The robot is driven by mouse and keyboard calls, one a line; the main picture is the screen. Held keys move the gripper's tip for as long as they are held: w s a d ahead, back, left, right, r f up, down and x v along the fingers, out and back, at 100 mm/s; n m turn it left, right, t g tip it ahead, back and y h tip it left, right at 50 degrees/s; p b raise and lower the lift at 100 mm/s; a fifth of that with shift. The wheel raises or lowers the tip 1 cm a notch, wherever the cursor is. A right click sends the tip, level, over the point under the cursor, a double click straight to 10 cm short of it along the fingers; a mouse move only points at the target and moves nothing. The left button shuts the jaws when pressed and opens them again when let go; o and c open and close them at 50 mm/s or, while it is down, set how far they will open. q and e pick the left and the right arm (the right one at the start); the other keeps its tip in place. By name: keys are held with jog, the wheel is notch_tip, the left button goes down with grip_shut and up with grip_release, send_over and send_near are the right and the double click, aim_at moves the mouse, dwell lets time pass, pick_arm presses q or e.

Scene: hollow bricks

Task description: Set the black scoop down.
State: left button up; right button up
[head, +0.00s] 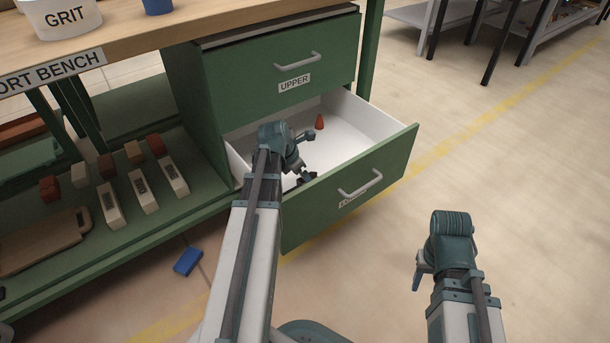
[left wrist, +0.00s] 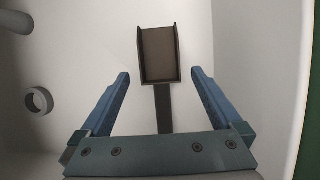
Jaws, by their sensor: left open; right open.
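The black scoop (left wrist: 160,55) shows in the left wrist view, inside the open lower drawer (head: 362,205) over its white floor. Its dark tray points away from my left gripper (left wrist: 161,75), and its handle runs back between the two fingers. The fingers are spread, with a gap on both sides of the handle. In the head view my left arm reaches into the drawer and I cannot clearly make out the scoop there. My right gripper (head: 418,276) hangs over the floor to the right of the drawer, open and empty.
A small orange-red cone (head: 320,122) stands farther back in the drawer. A grey ring-like thing (left wrist: 39,100) shows at left in the wrist view. The closed upper drawer (head: 310,78) is above. A blue block (head: 188,261) lies on the floor.

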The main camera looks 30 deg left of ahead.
aim_at(294, 189)
pick_arm(q)
jog(key=p+v, duration=0.6)
jog(key=v, duration=0.2)
jog(key=shift+r+p, duration=0.2)
jog(key=shift+p, duration=0.2)
jog(key=shift+s+r, duration=0.1)
jog(key=shift+s, duration=0.05)
